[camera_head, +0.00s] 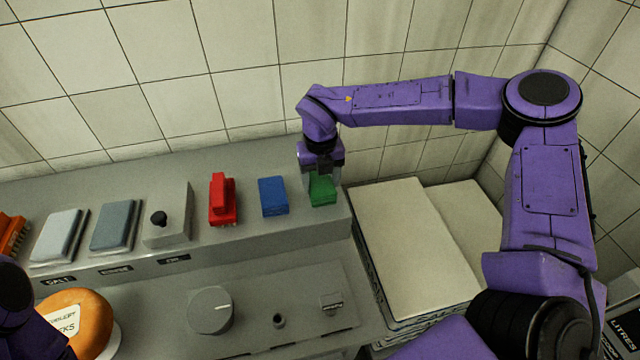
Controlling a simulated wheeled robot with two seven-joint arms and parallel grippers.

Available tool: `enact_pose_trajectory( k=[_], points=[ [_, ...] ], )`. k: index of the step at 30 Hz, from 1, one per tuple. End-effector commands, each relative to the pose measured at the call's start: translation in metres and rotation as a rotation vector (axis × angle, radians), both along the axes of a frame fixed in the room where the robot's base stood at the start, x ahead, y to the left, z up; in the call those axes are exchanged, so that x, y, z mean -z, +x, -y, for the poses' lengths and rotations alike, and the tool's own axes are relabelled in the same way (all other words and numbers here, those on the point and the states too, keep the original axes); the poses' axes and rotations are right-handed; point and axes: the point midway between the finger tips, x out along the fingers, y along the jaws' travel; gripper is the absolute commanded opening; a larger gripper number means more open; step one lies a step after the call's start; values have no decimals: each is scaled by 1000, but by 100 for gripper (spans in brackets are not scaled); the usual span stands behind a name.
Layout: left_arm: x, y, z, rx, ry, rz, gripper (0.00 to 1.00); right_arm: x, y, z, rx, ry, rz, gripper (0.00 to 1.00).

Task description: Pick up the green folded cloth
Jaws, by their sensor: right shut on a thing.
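The green folded cloth (323,190) lies at the right end of the grey raised shelf, to the right of a blue folded cloth (273,196). My right gripper (321,180) points down over the green cloth and is shut on it. The gripper covers the upper part of the cloth. The cloth appears at shelf height; I cannot tell whether it is clear of the surface. Of my left arm only a dark and purple part shows at the lower left edge; its gripper is out of the picture.
On the shelf to the left stand a red brush (222,199), a grey box with a black knob (168,217), and two grey-blue pads (115,225). An orange cheese wheel (92,318) sits at lower left. A stack of pale boards (405,245) stands right of the shelf. The tiled wall is close behind.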

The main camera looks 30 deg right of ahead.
Motion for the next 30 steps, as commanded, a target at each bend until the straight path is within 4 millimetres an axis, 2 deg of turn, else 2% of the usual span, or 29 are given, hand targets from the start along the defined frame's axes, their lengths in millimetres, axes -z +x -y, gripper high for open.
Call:
enact_pose_trajectory(
  k=[5,10,17,24,30],
  points=[
    [7,0,0,0,0,0,43,-3,0,1,0,-2,-1,36],
    [28,0,0,0,0,0,43,-30,-1,-3,-2,-1,4,36],
    [50,0,0,0,0,0,43,-84,-17,-47,-3,-3,3,36],
    [73,0,0,0,0,0,43,-110,-38,-101,-3,-3,1,36],
    [80,0,0,0,0,0,43,-125,-47,-125,0,-3,-1,36]
  ],
)
